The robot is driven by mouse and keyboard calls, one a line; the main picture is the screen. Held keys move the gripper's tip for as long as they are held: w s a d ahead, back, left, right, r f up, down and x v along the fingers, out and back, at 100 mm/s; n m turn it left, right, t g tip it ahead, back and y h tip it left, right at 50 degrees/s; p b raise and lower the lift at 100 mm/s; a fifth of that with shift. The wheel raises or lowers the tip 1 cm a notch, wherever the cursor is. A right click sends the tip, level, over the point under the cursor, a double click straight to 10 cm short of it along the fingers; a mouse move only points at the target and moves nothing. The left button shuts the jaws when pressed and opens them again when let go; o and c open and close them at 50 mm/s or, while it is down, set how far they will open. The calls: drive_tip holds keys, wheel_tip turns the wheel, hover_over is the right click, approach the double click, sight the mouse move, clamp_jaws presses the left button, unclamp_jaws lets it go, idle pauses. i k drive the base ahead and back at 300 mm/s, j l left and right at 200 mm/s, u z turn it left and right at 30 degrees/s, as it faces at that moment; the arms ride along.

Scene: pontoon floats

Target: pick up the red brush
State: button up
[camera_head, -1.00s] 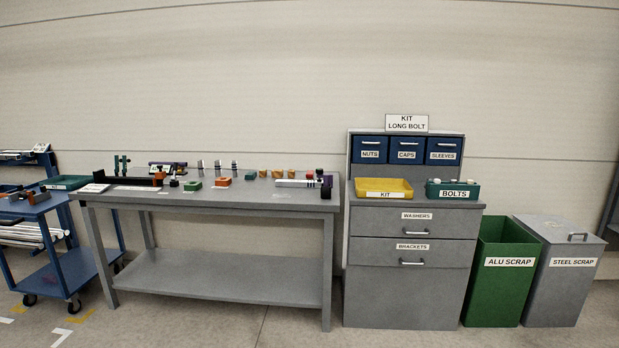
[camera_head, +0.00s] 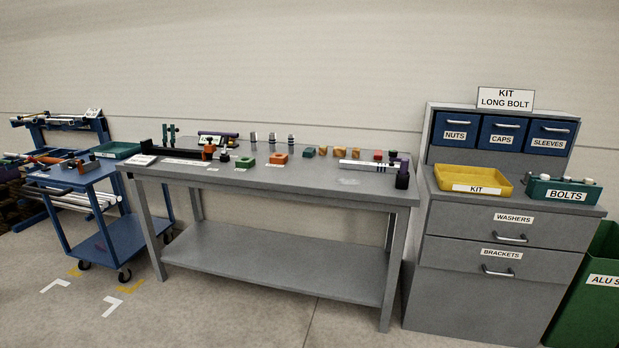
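I cannot make out a red brush for certain. A small red piece (camera_head: 378,155) sits near the back right of the grey workbench (camera_head: 330,181), too small to identify. My gripper is not in view.
The workbench also holds orange and green blocks, upright striped cylinders and a black cup (camera_head: 402,181). Right of it stands a grey cabinet (camera_head: 487,275) with a yellow kit tray (camera_head: 475,188) and a green bolts bin (camera_head: 562,194). Floor in front is open.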

sight(378, 153)
drive_tip(key=i, duration=2)
